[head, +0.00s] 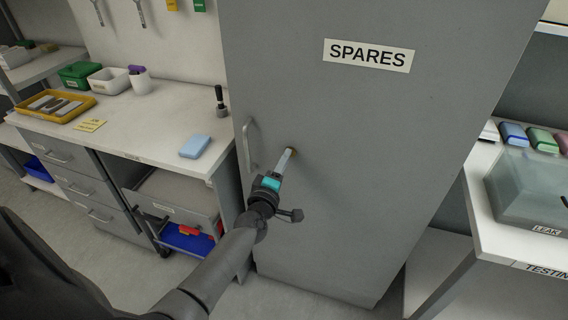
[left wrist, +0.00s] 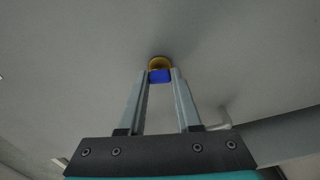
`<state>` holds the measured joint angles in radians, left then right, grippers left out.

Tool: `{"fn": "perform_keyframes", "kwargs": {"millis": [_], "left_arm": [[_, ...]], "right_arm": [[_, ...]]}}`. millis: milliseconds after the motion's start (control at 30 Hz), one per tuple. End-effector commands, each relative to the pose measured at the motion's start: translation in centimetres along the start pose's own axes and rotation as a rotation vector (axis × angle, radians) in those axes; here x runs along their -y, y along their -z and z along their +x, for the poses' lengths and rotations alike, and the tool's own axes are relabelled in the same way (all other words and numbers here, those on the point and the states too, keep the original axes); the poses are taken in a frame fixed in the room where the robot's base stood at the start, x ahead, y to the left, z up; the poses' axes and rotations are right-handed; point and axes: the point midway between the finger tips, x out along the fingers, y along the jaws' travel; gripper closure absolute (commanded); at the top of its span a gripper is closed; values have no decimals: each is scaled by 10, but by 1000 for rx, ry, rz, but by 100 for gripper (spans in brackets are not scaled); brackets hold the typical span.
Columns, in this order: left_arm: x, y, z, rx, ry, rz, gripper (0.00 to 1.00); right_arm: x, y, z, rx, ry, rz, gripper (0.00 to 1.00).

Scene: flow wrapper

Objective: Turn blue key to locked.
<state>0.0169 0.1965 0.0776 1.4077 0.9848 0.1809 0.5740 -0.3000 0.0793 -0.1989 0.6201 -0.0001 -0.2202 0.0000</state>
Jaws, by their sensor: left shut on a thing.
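The grey SPARES cabinet (head: 340,130) stands in the middle of the head view with its door shut. A brass lock (head: 293,151) sits on the door, right of the handle; it also shows in the left wrist view (left wrist: 159,62). The blue key (left wrist: 160,76) is in front of the brass lock in the left wrist view. My left gripper (head: 289,154) is shut on the blue key, its fingertips on either side of it (left wrist: 160,78). The key is hidden by the fingers in the head view. I cannot read the lock's position. My right gripper is not in view.
The vertical door handle (head: 248,145) is close to the left of my left gripper. A workbench (head: 160,120) with a blue sponge-like block (head: 195,146) and a yellow tray (head: 55,105) stands left. A testing table (head: 485,200) with a clear bin (head: 525,190) stands right.

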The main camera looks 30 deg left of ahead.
Motion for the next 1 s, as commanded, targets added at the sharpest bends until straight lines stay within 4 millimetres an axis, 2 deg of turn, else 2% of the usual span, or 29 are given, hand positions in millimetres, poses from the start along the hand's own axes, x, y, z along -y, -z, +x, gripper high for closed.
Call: {"fn": "perform_keyframes", "kwargs": {"millis": [400,967,1000], "left_arm": [[1,0,0,1,0,-202,100],[0,0,0,1,0,-236,100],[0,0,0,1,0,-235,66]], "right_arm": [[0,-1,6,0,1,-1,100],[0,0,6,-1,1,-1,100],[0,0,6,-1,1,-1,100]]}}
